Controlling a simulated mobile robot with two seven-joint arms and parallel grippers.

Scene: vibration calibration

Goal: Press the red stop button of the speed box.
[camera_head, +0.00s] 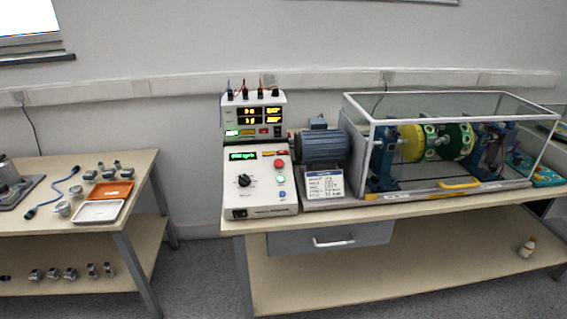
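The speed box (260,182) is a white control box at the left end of the workbench. Neither of my grippers shows in the head view.
A meter unit (252,115) stands behind the speed box. A blue motor (320,147), a label card (325,186) and a clear-walled rotor enclosure (450,190) stand to the right. A left table (130,187) holds trays and sensors. Floor shows between the tables.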

